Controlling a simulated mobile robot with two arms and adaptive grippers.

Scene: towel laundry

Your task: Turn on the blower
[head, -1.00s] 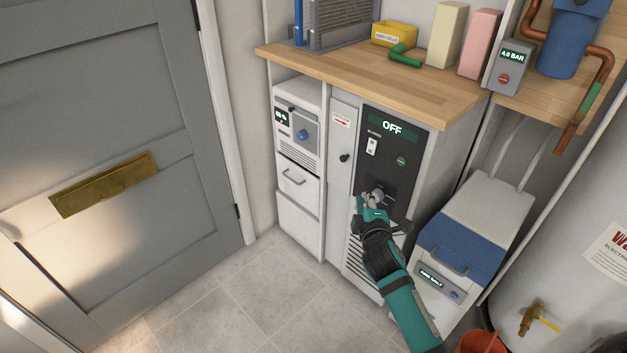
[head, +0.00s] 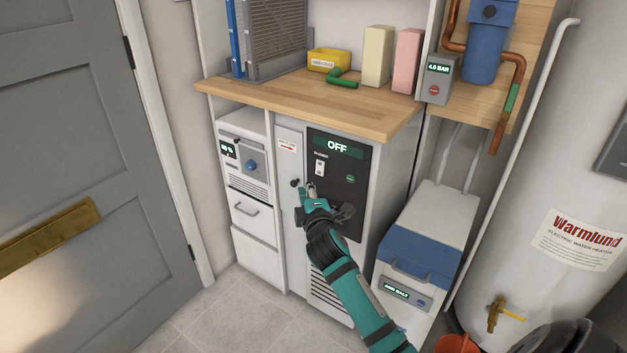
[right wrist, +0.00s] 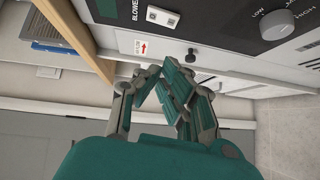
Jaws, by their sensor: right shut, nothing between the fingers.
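The black control panel (head: 350,163) has a green-lit display (head: 338,147) reading OFF. The blower switch (head: 319,168), a small white rocker, sits below the display at the panel's left. The right wrist view shows the switch (right wrist: 162,16) beside its BLOWER label at the top. My right gripper (head: 308,189) is shut and empty, with its tips below and slightly left of the switch, apart from it in the picture. In the wrist view the closed fingers (right wrist: 172,78) lie below the switch, near the small black knob. My left gripper is out of view.
A small black knob (right wrist: 192,54) sits on the narrow white panel beside the controls. A larger grey dial (right wrist: 277,25) marked LOW and HIGH is on the black panel. The wooden counter (head: 290,100) overhangs above.

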